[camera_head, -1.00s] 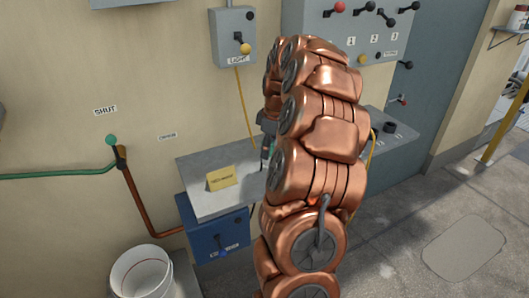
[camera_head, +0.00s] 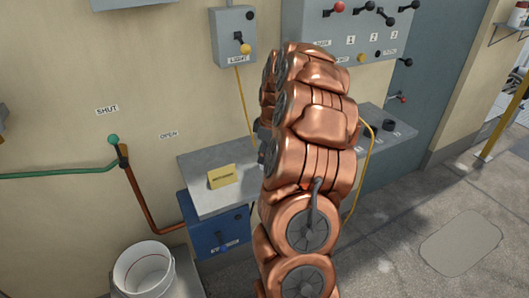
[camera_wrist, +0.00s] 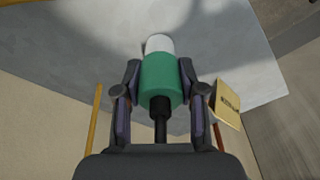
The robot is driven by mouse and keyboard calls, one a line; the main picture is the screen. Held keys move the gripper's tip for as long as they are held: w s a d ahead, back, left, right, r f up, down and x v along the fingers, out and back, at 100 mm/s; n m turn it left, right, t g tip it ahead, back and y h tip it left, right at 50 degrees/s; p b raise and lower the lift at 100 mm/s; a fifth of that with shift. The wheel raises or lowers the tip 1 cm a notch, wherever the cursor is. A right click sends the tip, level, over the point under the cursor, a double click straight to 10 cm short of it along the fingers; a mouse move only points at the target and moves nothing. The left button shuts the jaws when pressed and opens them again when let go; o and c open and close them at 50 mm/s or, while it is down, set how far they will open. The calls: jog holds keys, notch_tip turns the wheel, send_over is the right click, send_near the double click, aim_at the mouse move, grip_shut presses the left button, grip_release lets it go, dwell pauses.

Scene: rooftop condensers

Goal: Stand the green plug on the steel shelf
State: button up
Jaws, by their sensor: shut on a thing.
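The green plug (camera_wrist: 160,80) is between the fingers of my gripper (camera_wrist: 160,95) in the wrist view. It has a green body, a pale grey end pointing away and a black stem toward the palm. My gripper is shut on it. The steel shelf (camera_head: 196,168) is a grey slab against the wall in the head view, with its surface also behind the plug in the wrist view (camera_wrist: 235,55). I cannot tell whether the plug touches the shelf. In the head view my arm hides the plug and most of the gripper.
A yellow sign card (camera_head: 221,176) stands on the shelf. A blue box (camera_head: 215,238) is below it, and a white bucket (camera_head: 143,268) stands at lower left. A light switch box (camera_head: 233,35) and a lever panel (camera_head: 345,25) are on the wall above. A yellow cable (camera_head: 365,165) hangs right of my arm.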

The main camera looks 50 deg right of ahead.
jog(key=shift+f, duration=0.1)
jog(key=o, duration=1.2)
jog(key=r+b, duration=0.1)
jog(key=r, duration=0.3)
jog(key=s+r+b, duration=0.1)
jog(key=r, duration=0.3)
jog(key=d+r, duration=0.1)
jog(key=r, duration=0.3)
jog(key=shift+s+r+b, duration=0.1)
jog(key=shift+s+b, duration=0.15)
jog(key=shift+b, duration=0.15)
jog(key=shift+a, duration=0.15)
